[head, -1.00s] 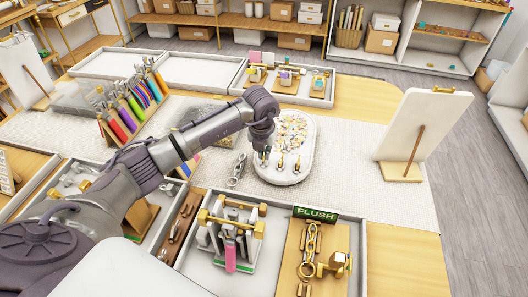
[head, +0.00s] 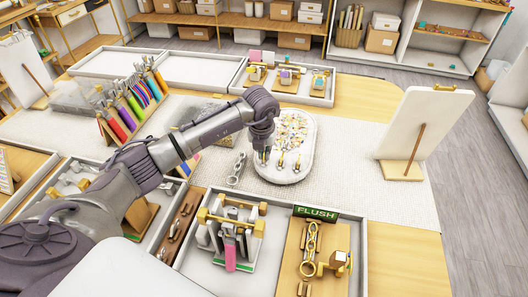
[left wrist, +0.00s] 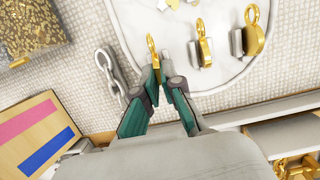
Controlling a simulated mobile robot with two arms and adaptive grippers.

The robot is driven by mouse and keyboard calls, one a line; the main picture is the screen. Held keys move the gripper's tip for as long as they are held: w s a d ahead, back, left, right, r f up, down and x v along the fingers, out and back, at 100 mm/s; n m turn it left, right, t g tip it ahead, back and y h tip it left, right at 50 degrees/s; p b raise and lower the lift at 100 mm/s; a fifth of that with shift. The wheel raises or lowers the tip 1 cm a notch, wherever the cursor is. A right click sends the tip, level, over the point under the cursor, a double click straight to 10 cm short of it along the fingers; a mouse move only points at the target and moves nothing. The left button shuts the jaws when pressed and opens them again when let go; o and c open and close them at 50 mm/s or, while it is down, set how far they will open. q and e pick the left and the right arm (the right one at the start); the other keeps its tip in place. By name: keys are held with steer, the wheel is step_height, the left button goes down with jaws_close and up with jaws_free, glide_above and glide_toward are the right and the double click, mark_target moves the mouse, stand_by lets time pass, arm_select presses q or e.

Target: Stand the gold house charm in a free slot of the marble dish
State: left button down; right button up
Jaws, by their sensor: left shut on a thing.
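My left gripper (head: 263,157) is over the near-left part of the white marble dish (head: 309,140). In the left wrist view, its fingers (left wrist: 161,70) are shut on a small charm with a gold loop (left wrist: 152,46), taken to be the gold house charm. The fingers hide most of its body, so its shape and whether its foot touches the dish cannot be told. The dish (left wrist: 228,83) also shows there, with two gold-looped charms (left wrist: 201,45) (left wrist: 253,32) standing in a row to the right of the held one. My right gripper is not in view.
A silver chain (head: 236,170) lies on the woven mat (head: 345,150) left of the dish. A tray with a FLUSH sign (head: 315,214) and a rack tray (head: 232,228) stand in front. A white board on a stand (head: 425,125) is at the right. The mat right of the dish is clear.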

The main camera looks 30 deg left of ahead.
arm_select(q)
steer(key=shift+f+b, duration=0.45)
steer(key=shift+b, duration=0.05)
stand_by(0.8)
steer(key=c, duration=1.2)
jaws_free()
steer(key=shift+s+d+r+p, duration=0.1)
steer(key=shift+s+r+p, duration=0.1)
steer(key=shift+r+p, duration=0.7)
steer(key=shift+s+r+p, duration=0.2)
steer(key=shift+r+p, duration=0.45)
steer(key=shift+r, duration=0.4)
steer(key=shift+s+d+r+p, duration=0.1)
steer(key=shift+s+r+p, duration=0.1)
steer(key=shift+r+p, duration=0.7)
steer(key=shift+r, duration=0.1)
steer(key=r, duration=0.4)
steer(key=s+r, duration=0.1)
steer(key=r, duration=0.3)
steer(key=s+r, duration=0.1)
steer(key=r, duration=0.2)
steer(key=shift+s+d+r, duration=0.15)
steer(key=shift+d+r, duration=0.1)
steer(key=shift+r, duration=0.15)
